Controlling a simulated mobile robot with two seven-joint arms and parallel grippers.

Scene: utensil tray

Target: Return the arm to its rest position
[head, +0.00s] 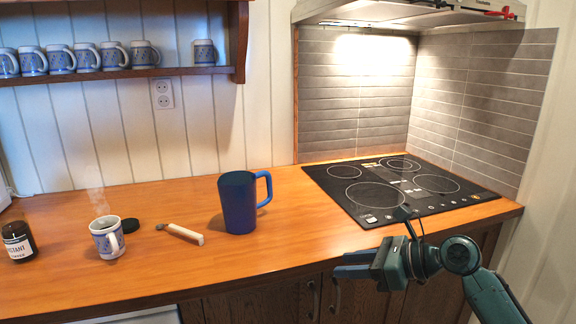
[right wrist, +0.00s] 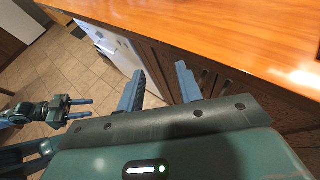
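My right arm comes in from the lower right in the head view. Its right gripper (head: 345,264) is in front of the counter's front edge, near the cabinet doors below the cooktop, fingers pointing left. In the right wrist view the two blue fingers of this gripper (right wrist: 160,72) stand apart with nothing between them. My left gripper (right wrist: 86,108) shows only in the right wrist view, at the left, over the tiled floor. Its two fingers are apart and empty.
The wooden counter (head: 290,235) holds a blue mug (head: 238,205), a utensil with a pale handle (head: 185,234), a steaming patterned cup (head: 106,240) and a dark jar (head: 18,243). The black cooktop (head: 395,190) is right. Cabinet handles (head: 313,300) are close to the right gripper.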

